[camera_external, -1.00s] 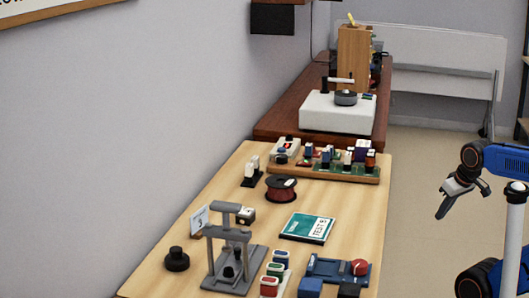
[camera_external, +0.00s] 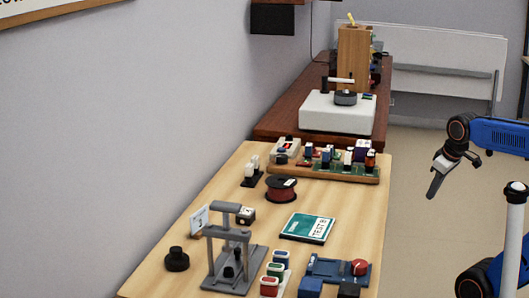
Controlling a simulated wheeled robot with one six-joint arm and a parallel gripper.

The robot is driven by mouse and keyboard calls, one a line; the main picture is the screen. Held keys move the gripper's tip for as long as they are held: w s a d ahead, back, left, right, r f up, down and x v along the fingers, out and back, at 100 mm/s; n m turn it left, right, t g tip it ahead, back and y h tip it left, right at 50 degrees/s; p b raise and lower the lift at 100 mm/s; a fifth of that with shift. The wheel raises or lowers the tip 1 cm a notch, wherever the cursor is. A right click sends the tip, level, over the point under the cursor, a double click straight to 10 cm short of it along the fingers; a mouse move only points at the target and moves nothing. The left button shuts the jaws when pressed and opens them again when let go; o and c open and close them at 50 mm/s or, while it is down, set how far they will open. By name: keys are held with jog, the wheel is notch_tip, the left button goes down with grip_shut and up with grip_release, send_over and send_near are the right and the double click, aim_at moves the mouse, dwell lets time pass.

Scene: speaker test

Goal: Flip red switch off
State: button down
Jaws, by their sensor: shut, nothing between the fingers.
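A small white box with a red part on top, which looks like the red switch (camera_external: 289,143), stands at the far left end of the wooden rack on the light wooden table. It is too small to tell which way the switch is set. My gripper (camera_external: 432,194) is shut and empty. It hangs in the air to the right of the table, fingers pointing down, well apart from the switch. A row of red, green and blue capped blocks (camera_external: 274,272) stands near the table's front.
The light wooden table (camera_external: 190,222) also holds a wire spool (camera_external: 281,188), a teal book (camera_external: 307,228), a grey press-like stand (camera_external: 236,250) and a blue device (camera_external: 338,270). A brown bench (camera_external: 268,126) stands behind. The floor right of the table is clear.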

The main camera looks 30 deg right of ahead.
jog(key=w+a+r+n+g, duration=0.1)
jog(key=w+a+r+n, duration=0.2)
jog(key=w+r+n, duration=0.5)
notch_tip(320, 180, up, 9)
jog(key=n+g+h, duration=0.1)
jog(key=n+g, duration=0.3)
jog(key=n, duration=1.2)
send_over(304, 164)
jog(key=w, duration=0.2)
jog(key=shift+r, duration=0.15)
jog(key=f, duration=0.4)
jog(key=s+d+f, duration=0.1)
jog(key=f, duration=0.9)
jog(key=shift+s+d, duration=0.2)
